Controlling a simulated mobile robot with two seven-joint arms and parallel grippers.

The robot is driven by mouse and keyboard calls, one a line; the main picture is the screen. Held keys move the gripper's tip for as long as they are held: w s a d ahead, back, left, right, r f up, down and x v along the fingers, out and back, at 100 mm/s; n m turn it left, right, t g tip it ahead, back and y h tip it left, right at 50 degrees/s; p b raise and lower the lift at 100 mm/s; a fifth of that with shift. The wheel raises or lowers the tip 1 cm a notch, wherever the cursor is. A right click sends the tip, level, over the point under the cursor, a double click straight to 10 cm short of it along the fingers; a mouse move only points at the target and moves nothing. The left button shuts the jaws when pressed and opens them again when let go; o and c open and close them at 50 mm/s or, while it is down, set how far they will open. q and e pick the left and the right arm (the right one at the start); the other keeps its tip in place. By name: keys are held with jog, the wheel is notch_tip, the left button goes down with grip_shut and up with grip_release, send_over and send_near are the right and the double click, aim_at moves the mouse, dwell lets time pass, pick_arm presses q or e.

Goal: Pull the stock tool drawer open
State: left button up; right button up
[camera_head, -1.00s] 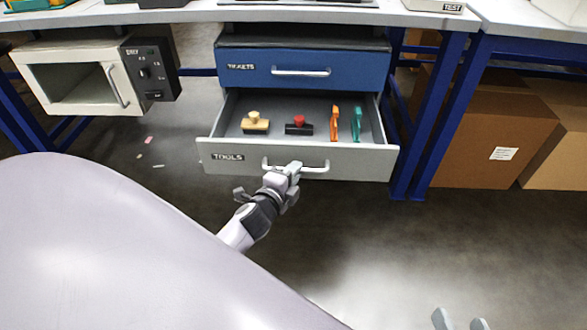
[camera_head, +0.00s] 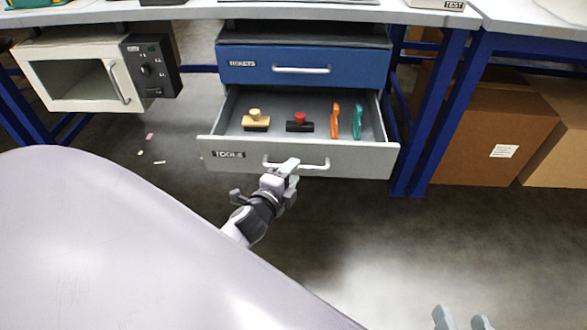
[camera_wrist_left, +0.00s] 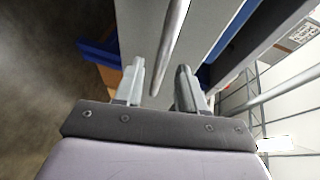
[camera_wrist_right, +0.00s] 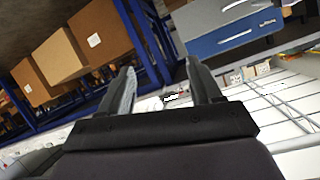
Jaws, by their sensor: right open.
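The grey tool drawer (camera_head: 345,158), labelled TOOLS, is pulled out beneath the blue TICKETS drawer (camera_head: 345,67). A yellow-topped tool (camera_head: 256,122), a red-knobbed black tool (camera_head: 300,124), an orange tool (camera_head: 335,120) and a teal tool (camera_head: 357,121) show inside it. My left gripper (camera_head: 290,166) is at the left part of the drawer's bar handle (camera_head: 315,167). In the left wrist view, the left fingers (camera_wrist_left: 157,88) are apart, with the bar (camera_wrist_left: 171,45) running between them and space on both sides. My right gripper (camera_head: 462,319) is open and empty, low at right, away from the drawer.
A white oven-like box (camera_head: 75,75) with a dark control panel hangs left of the drawers. Blue bench legs (camera_head: 435,115) stand close on the right, with cardboard boxes (camera_head: 490,130) behind. Small scraps (camera_head: 140,152) lie on the floor. The floor before the drawer's right half is clear.

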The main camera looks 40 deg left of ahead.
pick_arm(q)
jog(key=shift+p+v, duration=0.55)
jog(key=shift+v, duration=2.2)
pick_arm(e)
jog(key=shift+s+d+h, duration=0.2)
jog(key=shift+d+h, duration=0.2)
jog(key=shift+d, duration=0.2)
